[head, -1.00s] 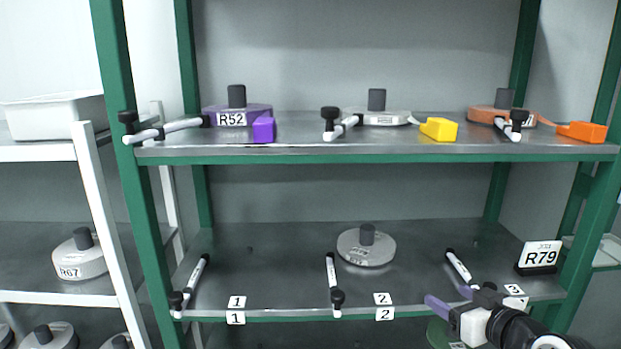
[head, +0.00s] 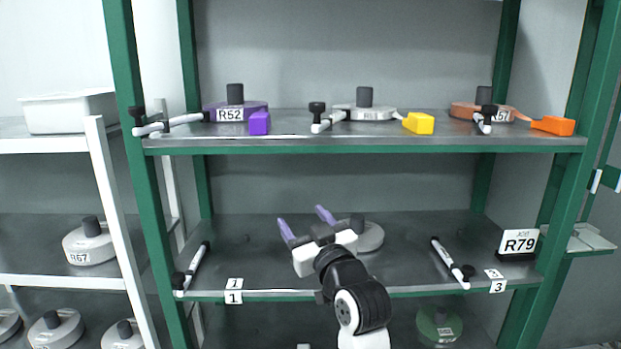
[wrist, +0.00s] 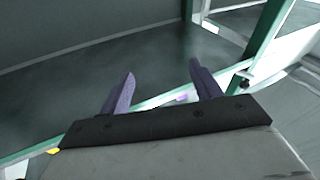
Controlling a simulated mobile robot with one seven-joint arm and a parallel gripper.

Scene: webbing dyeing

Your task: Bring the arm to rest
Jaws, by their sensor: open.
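My gripper (head: 304,228) is open and empty, with two purple fingers spread apart. In the head view it is in front of the lower green-framed shelf (head: 235,255), near its middle, and hides part of a grey spool (head: 370,236) there. In the wrist view the fingers (wrist: 158,88) show against a dark surface, with nothing between them but the background.
The upper shelf (head: 300,145) holds a purple spool (head: 236,105), a white spool (head: 364,109) and an orange spool (head: 470,109). White rods (head: 193,270) with black knobs lie along the shelves. An R79 sign (head: 518,242) stands at lower right.

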